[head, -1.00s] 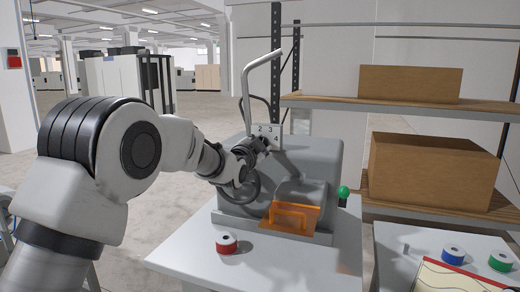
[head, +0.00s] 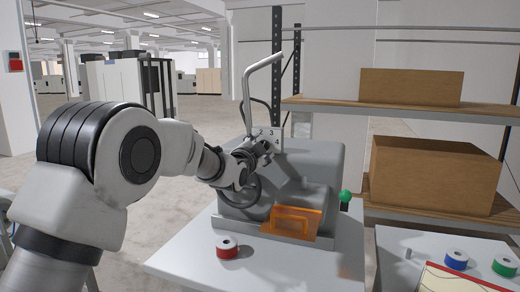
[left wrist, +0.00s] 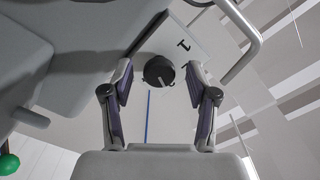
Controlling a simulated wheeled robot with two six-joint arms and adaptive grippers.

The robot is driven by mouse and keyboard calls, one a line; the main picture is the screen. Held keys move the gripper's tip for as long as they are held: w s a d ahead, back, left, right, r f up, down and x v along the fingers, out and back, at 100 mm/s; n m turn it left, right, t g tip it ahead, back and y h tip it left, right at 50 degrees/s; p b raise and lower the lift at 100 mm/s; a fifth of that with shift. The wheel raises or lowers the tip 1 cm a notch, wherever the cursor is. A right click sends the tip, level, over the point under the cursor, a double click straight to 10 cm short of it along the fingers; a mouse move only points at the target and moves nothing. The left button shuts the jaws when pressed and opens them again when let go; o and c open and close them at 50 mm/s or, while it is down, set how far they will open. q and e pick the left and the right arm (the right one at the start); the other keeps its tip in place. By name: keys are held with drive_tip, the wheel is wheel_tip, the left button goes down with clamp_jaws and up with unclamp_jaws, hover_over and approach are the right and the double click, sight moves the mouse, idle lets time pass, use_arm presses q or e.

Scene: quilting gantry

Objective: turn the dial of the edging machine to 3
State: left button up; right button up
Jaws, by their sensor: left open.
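In the head view my left gripper (head: 262,149) is at the plate and hides the dial. I cannot tell where the dial points. My right gripper is in neither view.
An orange guard (head: 291,222) sits on the machine's front, and a green knob (head: 345,195) at its right. A bent grey tube (head: 247,85) rises behind the plate. Shelves with cardboard boxes (head: 435,168) are at the right.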

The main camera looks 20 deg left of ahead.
use_arm(q)
drive_tip(key=s, duration=1.2)
drive_tip(key=shift+a, duration=0.2)
drive_tip(key=shift+f, duration=0.1)
